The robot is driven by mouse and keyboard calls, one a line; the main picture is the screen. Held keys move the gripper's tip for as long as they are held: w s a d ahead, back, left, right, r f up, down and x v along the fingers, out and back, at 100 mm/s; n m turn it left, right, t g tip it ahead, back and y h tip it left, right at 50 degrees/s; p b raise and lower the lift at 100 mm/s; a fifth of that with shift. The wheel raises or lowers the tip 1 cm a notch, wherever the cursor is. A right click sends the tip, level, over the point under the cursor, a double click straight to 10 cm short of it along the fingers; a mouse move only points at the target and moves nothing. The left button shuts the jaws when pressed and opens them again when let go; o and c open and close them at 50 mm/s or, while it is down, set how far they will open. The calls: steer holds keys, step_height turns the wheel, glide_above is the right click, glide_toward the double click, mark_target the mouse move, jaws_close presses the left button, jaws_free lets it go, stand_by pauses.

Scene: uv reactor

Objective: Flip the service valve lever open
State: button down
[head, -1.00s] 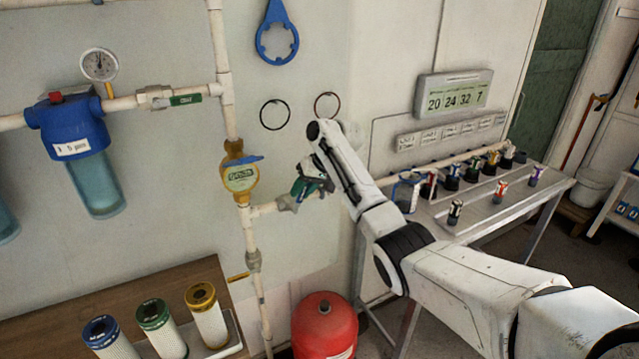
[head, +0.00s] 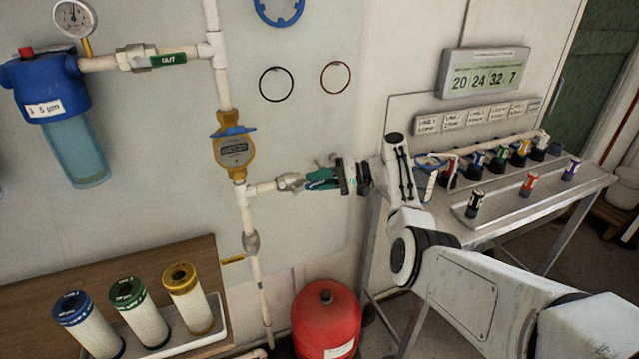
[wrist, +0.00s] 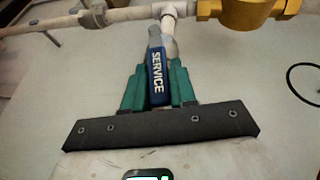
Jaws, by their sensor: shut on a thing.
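The service valve (head: 290,182) sits on a short white side branch of the vertical pipe, below the brass meter. Its blue lever, marked SERVICE (wrist: 157,72), lies between my green fingers in the wrist view and appears roughly in line with the branch pipe behind it. My gripper (head: 318,179) comes in from the right, level with the valve, and is shut on the lever; in the wrist view the green fingers (wrist: 157,88) flank it on both sides. In the head view the fingers hide most of the lever.
The brass meter (head: 234,150) is up and left of the valve. A red tank (head: 326,320) stands below. A bench with bottles (head: 520,205) is at right, behind my arm. Filter cartridges (head: 140,310) stand lower left. The wall around the valve is mostly bare.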

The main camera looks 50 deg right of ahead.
steer(key=shift+d+f+m+t+y+b, duration=0.1)
steer(key=shift+f+m+t+y+b, duration=0.5)
steer(key=shift+b, duration=1.05)
steer(key=shift+f+t, duration=0.3)
steer(key=shift+t, duration=0.1)
steer(key=c, duration=1)
jaws_free()
steer(key=shift+s+d, duration=0.1)
steer(key=shift+s, duration=0.05)
steer(key=b+v, duration=0.2)
steer(key=v, duration=0.8)
steer(key=shift+s+d, duration=0.2)
steer(key=shift+d, duration=0.05)
